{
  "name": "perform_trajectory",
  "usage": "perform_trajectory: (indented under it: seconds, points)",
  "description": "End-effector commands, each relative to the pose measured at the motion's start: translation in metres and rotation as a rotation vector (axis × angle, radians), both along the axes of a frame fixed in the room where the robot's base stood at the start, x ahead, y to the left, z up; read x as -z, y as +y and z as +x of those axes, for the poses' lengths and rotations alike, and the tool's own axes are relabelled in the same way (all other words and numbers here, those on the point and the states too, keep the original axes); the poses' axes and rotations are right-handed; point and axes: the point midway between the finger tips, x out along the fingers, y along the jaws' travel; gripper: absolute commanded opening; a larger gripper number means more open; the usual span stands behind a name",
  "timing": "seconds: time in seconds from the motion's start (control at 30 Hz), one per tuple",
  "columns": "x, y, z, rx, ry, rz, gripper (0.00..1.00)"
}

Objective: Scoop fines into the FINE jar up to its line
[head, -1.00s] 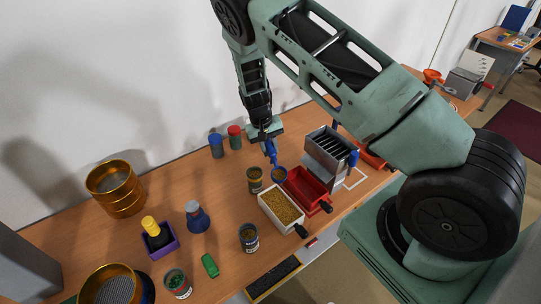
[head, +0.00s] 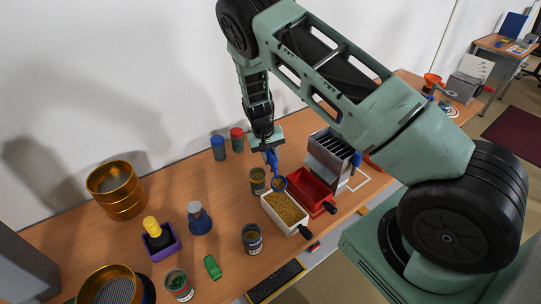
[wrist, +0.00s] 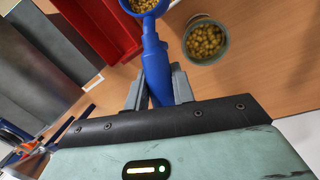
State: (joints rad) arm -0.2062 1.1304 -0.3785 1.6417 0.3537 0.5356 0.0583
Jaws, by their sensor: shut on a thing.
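My gripper (head: 267,149) is shut on the handle of a blue scoop (wrist: 155,62). Yellow-brown granules lie in the scoop's bowl, which is cut off by the top edge of the wrist view. In the head view the bowl is just right of a jar (head: 257,187) and above the back end of a white tray (head: 305,231) of granules. That jar holds granules too and stands upright; it also shows in the wrist view (wrist: 190,50), apart from the scoop. Another jar of brownish contents (head: 252,243) stands nearer the front. I cannot read the jar labels or see a fill line.
A red tray (head: 325,209) and a grey slotted box (head: 333,160) stand right of the scoop. Blue-lidded and red-lidded jars are behind. Brass sieves (head: 116,190), a bottle, a purple holder, a green object and a jar of green bits are left. Bare wood lies between.

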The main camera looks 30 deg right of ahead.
Motion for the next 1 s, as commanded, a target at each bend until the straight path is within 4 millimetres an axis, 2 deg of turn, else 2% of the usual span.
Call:
perform_trajectory:
  seconds: [0.23, 0.4, 1.0]
  points:
    - [0.015, 0.001, -0.003, 0.001, -0.047, -0.014, 0.00]
    - [0.001, 0.003, -0.008, 0.000, -0.127, -0.036, 0.00]
    - [-0.022, 0.008, -0.028, -0.001, -0.392, -0.113, 0.00]
